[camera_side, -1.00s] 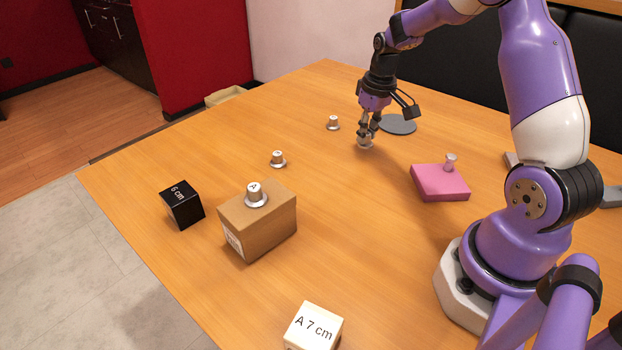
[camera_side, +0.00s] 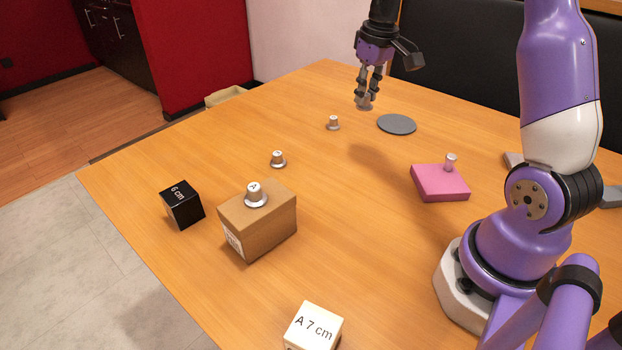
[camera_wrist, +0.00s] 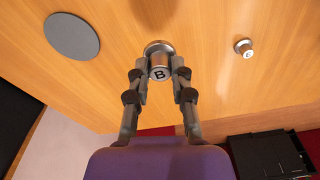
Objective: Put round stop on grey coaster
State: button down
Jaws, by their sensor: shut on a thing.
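My gripper (camera_side: 366,96) is shut on a silvery round stop (camera_side: 364,104) with a wide flange, held above the table. In the wrist view this stop (camera_wrist: 158,58) sits between my two fingertips, its face marked "B" towards the camera and its flange at the far end. The grey coaster (camera_side: 397,124) is a flat round disc on the table, to the right of and below the held stop in the side view. In the wrist view the coaster (camera_wrist: 72,36) is at the upper left, apart from the stop, with nothing on it.
Similar stops stand on the table, one near the coaster (camera_side: 333,123) and one nearer the middle (camera_side: 278,160). Another marked "A" (camera_side: 256,196) sits on a cardboard box (camera_side: 262,226). A pink block (camera_side: 436,184) carries a small pale peg. A black cube (camera_side: 182,206) and white cube (camera_side: 314,326) stand nearer.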

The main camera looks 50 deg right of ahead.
jog(key=s+d+f, duration=0.1)
jog(key=d+f, duration=0.1)
jog(key=d, duration=0.2)
jog(key=s+d+f, duration=0.1)
jog(key=d+f, duration=0.1)
jog(key=d, duration=0.3)
jog(key=s+d+f, duration=0.1)
jog(key=d+f, duration=0.2)
jog(key=d, duration=0.2)
jog(key=shift+s+d, duration=0.2)
jog(key=shift+s, duration=0.1)
jog(key=shift+f, duration=1.95)
jog(key=shift+f, duration=0.15)
jog(key=c, duration=0.8)
grip_release()
jog(key=shift+o, duration=0.2)
